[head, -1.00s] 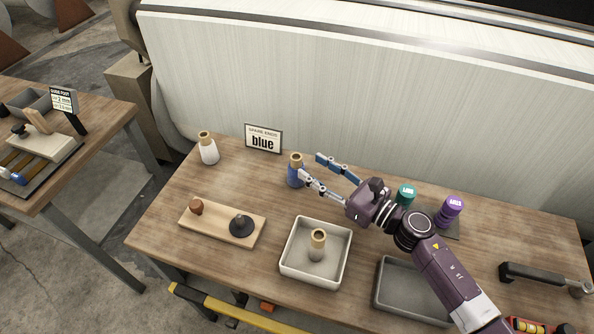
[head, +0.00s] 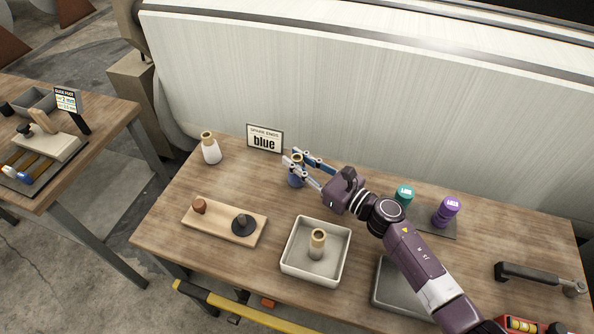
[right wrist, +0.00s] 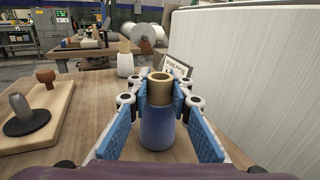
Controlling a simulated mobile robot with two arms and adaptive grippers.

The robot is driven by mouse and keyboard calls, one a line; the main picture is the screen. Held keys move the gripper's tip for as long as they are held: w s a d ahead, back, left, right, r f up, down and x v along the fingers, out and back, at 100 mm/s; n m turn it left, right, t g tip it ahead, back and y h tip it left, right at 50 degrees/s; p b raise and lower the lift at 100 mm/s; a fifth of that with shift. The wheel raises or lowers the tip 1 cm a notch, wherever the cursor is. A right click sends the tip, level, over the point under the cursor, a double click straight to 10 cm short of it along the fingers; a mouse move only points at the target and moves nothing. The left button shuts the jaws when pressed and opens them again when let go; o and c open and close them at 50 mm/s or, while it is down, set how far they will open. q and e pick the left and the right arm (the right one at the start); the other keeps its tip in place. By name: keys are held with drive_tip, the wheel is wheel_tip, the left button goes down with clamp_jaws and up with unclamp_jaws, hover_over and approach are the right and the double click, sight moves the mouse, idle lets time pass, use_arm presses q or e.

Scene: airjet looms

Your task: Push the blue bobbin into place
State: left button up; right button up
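In the right wrist view the bobbin (right wrist: 157,128) stands between the two blue-padded fingers. My right gripper (head: 294,158) reaches in from the right with its fingers spread on either side of the bobbin's upper part. It looks open; I cannot tell whether a pad touches the bobbin. My left gripper is not in view.
A white bobbin (head: 211,150) stands at the left. A wooden board (head: 219,227) with two knobs, a pale tray (head: 286,263) with a tan tube, and a grey tray (head: 385,295) lie in front. Teal (head: 404,195) and purple (head: 446,211) bobbins stand to the right.

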clamp_jaws()
drive_tip(key=shift+r, duration=0.5)
wheel_tip(320, 180, up, 19)
drive_tip(key=p, duration=0.8)
drive_tip(key=shift+o, duration=0.4)
unclamp_jaws()
clamp_jaws()
